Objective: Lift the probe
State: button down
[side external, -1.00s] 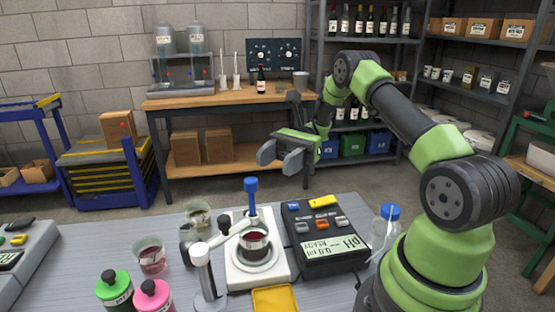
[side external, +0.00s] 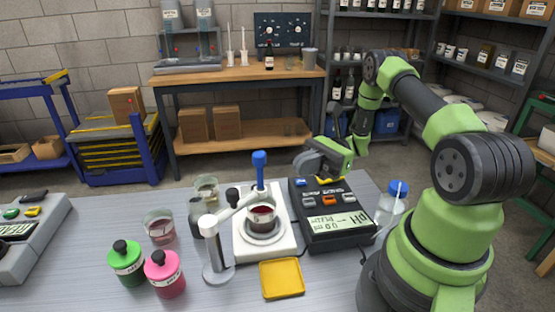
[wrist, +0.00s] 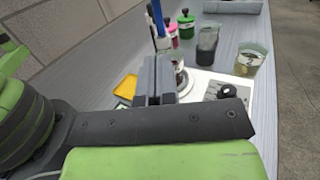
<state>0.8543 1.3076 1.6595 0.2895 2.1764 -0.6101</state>
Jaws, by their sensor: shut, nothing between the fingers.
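The probe (side external: 260,172) has a blue top and stands upright in the holder arm of a white-topped stand (side external: 212,245), over a beaker of dark red liquid (side external: 262,218). The beaker sits on a white stirrer plate (side external: 248,250). My gripper (side external: 304,164) is shut and empty, to the right of the probe and apart from it, above the back of the pH meter (side external: 330,222). In the wrist view, the shut fingers (wrist: 155,80) hide the lower probe; its blue top (wrist: 158,18) shows above them.
A blue-capped bottle (side external: 392,208) stands right of the meter. A yellow tray (side external: 282,279) lies in front of the stirrer. Green-capped (side external: 127,262) and pink-capped (side external: 165,273) bottles, plus several glass beakers (side external: 160,227), crowd the left side.

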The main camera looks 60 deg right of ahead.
aim_at(260, 178)
jog(key=w+a+r, duration=0.2)
jog(key=a+r, duration=0.1)
jog(key=a, duration=0.3)
jog(key=shift+a+r, duration=0.2)
jog(key=shift+r, duration=0.05)
jog(key=shift+w+a+r, duration=0.1)
jog(key=shift+a+r, duration=0.2)
jog(key=shift+r, duration=0.1)
